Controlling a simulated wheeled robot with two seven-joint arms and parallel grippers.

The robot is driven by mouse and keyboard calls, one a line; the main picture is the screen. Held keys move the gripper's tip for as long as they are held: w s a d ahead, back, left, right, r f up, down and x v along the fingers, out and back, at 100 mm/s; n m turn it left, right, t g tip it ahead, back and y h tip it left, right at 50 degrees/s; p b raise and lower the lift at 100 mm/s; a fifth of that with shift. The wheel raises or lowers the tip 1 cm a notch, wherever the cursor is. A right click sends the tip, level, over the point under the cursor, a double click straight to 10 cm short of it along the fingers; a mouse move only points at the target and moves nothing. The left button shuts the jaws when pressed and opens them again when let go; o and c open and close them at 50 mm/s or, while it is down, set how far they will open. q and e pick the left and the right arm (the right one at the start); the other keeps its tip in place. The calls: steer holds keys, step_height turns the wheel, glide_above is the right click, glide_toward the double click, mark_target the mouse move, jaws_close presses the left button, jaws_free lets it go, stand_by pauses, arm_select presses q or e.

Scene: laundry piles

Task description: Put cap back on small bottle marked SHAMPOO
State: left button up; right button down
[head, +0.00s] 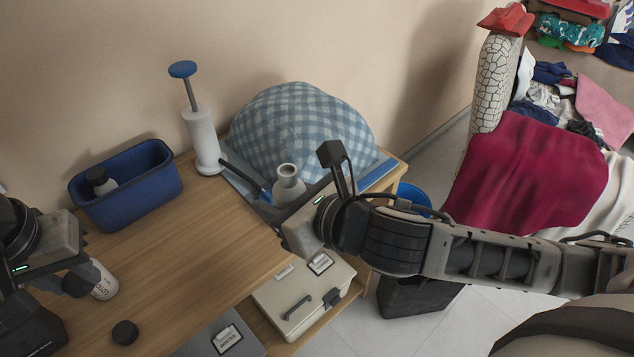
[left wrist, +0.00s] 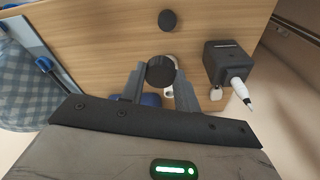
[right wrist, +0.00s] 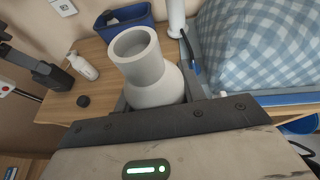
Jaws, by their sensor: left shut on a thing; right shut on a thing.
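My left gripper (head: 78,280) is shut on a round black cap, seen end-on between the fingers in the left wrist view (left wrist: 161,72). A white bottle (head: 104,282) with a partly hidden printed label is right beside it. I cannot tell whether the held cap sits on that bottle. My right gripper (right wrist: 153,100) is shut on a pale grey bottle (right wrist: 148,72) with an open, capless mouth. It shows in the head view (head: 289,184), near the checked cloth; no marking on it is readable. A loose black cap (head: 125,332) lies on the table.
A blue basket (head: 125,200) at the back left holds a black-capped bottle (head: 101,181). A white pump dispenser (head: 202,140) and a blue checked cloth heap (head: 300,130) stand behind. A black box with a white pen (left wrist: 226,62) is near my left gripper. The middle of the table is clear.

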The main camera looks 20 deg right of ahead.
steer(key=a+n+g+y, duration=0.1)
steer(key=a, duration=0.1)
steer(key=a+n+y, duration=0.2)
steer(key=a, duration=0.1)
steer(key=shift+w+a+r+g, duration=0.2)
steer(key=shift+a+g, duration=0.15)
steer(key=shift+g, duration=0.05)
arm_select(q)
steer(key=d+r+m, duration=0.3)
steer(key=d+r, duration=0.5)
steer(key=d, duration=0.4)
steer(key=d+r+m+h, duration=0.1)
steer(key=d+r+m, duration=0.3)
steer(key=d+r, duration=0.5)
steer(key=d, duration=0.4)
steer(key=shift+s, duration=0.4)
steer(key=shift+f, duration=1.95)
